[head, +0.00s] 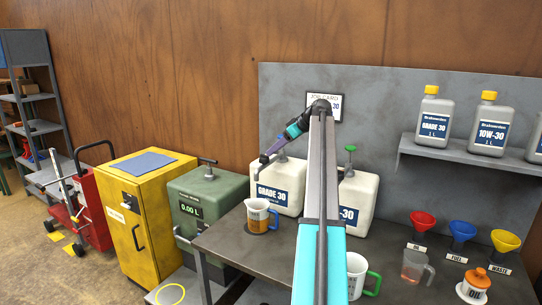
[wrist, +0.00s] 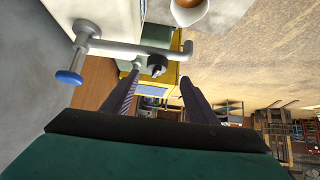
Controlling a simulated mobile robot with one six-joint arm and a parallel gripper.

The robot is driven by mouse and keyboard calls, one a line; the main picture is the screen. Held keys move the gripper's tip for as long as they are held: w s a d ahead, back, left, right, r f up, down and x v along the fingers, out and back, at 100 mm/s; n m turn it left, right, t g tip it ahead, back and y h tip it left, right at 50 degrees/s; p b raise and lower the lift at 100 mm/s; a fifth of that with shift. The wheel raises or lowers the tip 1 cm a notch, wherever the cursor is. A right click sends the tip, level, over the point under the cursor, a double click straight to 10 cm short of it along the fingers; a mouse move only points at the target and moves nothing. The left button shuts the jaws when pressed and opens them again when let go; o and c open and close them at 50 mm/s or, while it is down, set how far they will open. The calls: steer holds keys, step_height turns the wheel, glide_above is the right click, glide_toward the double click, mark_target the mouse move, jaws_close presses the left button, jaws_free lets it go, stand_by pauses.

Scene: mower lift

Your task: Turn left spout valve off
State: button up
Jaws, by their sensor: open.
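The left white jug labelled GRADE 30 (head: 277,190) stands on the bench. In the wrist view, its grey spout pipe (wrist: 112,48) runs across the top, with a blue knob (wrist: 69,77) at the left and a bent outlet at the right. A small dark valve piece (wrist: 157,65) sits on the pipe. My gripper (wrist: 160,77) is open, its fingers on either side of the valve piece; I cannot tell whether they touch it. In the head view my gripper (head: 266,157) is at the top of the left jug, hiding part of the spout.
A measuring jug with amber liquid (head: 259,216) stands in front of the left jug. A second white jug with a green knob (head: 360,195) stands to the right, partly behind my arm.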

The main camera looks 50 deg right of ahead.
steer(key=v, duration=0.6)
steer(key=shift+s, duration=0.3)
steer(key=shift+r, duration=0.1)
